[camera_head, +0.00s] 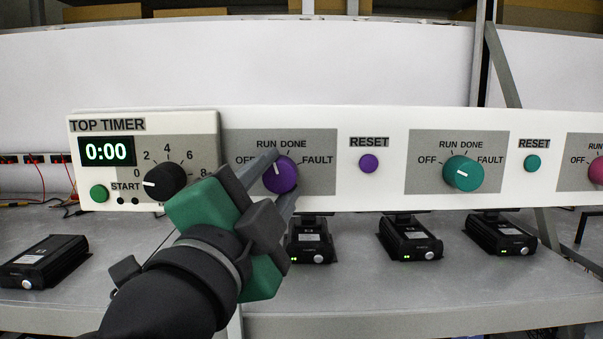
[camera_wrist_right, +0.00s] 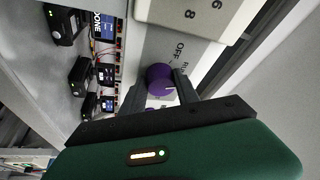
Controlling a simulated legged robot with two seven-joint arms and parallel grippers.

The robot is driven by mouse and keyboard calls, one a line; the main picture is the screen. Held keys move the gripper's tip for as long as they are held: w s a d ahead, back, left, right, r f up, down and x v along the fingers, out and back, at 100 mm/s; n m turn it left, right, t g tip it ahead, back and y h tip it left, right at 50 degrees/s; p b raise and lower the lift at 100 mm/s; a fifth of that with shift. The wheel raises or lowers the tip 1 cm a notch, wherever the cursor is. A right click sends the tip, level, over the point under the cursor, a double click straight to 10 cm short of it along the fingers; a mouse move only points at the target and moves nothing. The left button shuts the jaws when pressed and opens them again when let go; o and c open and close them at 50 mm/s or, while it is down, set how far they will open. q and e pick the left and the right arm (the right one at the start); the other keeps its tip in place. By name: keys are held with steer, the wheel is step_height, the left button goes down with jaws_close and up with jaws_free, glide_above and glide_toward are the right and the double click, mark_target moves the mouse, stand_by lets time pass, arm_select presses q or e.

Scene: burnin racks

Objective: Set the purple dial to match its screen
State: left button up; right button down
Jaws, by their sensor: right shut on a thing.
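The purple dial (camera_head: 283,178) sits on a grey patch of the white panel, with OFF, RUN, DONE and FAULT printed around it. Its white mark points up and slightly left, towards RUN. My right gripper (camera_head: 284,171) is shut on the dial, one finger on each side. In the right wrist view the dial (camera_wrist_right: 159,79) also shows between the fingers (camera_wrist_right: 160,88). That view shows a small screen reading DONE (camera_wrist_right: 104,25) and other small screens (camera_wrist_right: 105,74) too small to read; which belongs to the purple dial I cannot tell. My left gripper is out of view.
A purple RESET button (camera_head: 369,163) is right of the dial, then a teal dial (camera_head: 463,173) and teal button (camera_head: 532,162). The top timer (camera_head: 105,151) reads 0:00, left of my gripper. Several black devices (camera_head: 410,239) stand on the grey shelf below.

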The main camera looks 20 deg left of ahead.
steer(key=m, duration=0.2)
steer(key=m+g+h+p, duration=0.1)
steer(key=m, duration=0.2)
steer(key=shift+a+g+p, duration=0.15)
steer(key=shift+g+p, duration=0.15)
steer(key=shift+f+m+g+p, duration=0.1)
steer(key=shift+m+g+p, duration=0.45)
steer(key=shift+m, duration=0.95)
steer(key=c, duration=1.3)
jaws_free()
steer(key=shift+c, duration=0.2)
steer(key=o, duration=0.4)
steer(key=shift+s, duration=0.15)
steer(key=shift+o, duration=0.2)
steer(key=shift+d, duration=0.2)
steer(key=shift+r, duration=0.2)
